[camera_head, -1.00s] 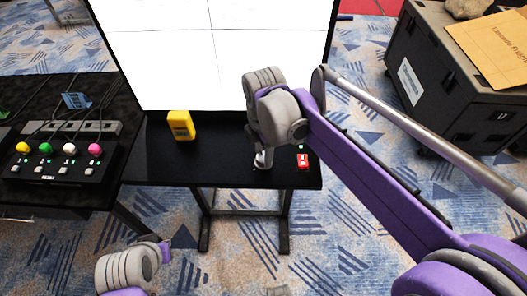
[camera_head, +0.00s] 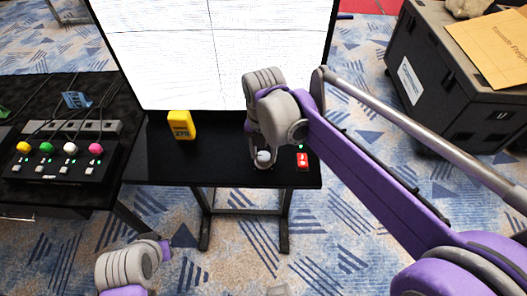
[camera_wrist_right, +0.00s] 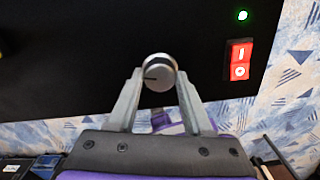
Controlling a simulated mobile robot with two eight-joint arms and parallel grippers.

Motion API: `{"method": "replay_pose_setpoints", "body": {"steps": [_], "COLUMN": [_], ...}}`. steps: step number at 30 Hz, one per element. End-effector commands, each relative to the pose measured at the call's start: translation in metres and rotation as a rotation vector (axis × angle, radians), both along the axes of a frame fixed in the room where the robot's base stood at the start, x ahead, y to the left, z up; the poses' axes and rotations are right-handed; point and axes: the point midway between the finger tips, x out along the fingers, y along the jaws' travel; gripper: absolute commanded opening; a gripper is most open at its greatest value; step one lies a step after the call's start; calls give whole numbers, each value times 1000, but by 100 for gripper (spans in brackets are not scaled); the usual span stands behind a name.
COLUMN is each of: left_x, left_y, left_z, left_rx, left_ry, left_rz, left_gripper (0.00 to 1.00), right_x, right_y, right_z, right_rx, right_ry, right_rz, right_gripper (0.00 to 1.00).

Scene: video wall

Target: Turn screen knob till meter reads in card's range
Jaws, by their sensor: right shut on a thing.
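My right gripper (camera_wrist_right: 159,80) is shut on the silver round knob (camera_wrist_right: 157,73), with one finger on each side; a dark mark shows on its face. In the head view the knob (camera_head: 263,156) sits at the black ledge's front right, under my right wrist. The large screen (camera_head: 215,50) is lit white, with fine lines and a thin cross. A yellow meter (camera_head: 181,125) stands on the ledge left of the knob; its small dark digits are too blurred to read surely. I cannot make out the card. My left wrist shows at the bottom, but its gripper is out of view.
A red switch (camera_head: 302,161) and green light are right of the knob. A box with coloured knobs (camera_head: 67,160) stands on the left table. A black case (camera_head: 455,80) with an envelope on top is at right. The ledge's middle is clear.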

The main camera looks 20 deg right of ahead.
Motion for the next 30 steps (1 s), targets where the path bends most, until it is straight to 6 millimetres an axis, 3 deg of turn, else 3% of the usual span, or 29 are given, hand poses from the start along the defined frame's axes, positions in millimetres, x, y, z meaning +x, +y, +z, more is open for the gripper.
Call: {"method": "replay_pose_setpoints", "body": {"steps": [22,23,27,30], "left_x": [0,0,0,0], "left_y": [0,0,0,0], "left_z": [1,1,1,0], "left_rx": [0,0,0,0], "left_ry": [0,0,0,0], "left_rz": [0,0,0,0], "left_gripper": [0,0,0,0], "right_x": [1,1,0,0], "right_y": [0,0,0,0], "right_z": [1,1,0,0], "right_rx": [0,-1,0,0], "right_ry": [-1,-2,-1,-1], "right_rz": [82,82,82,82], "right_gripper": [0,56,80,80]}}
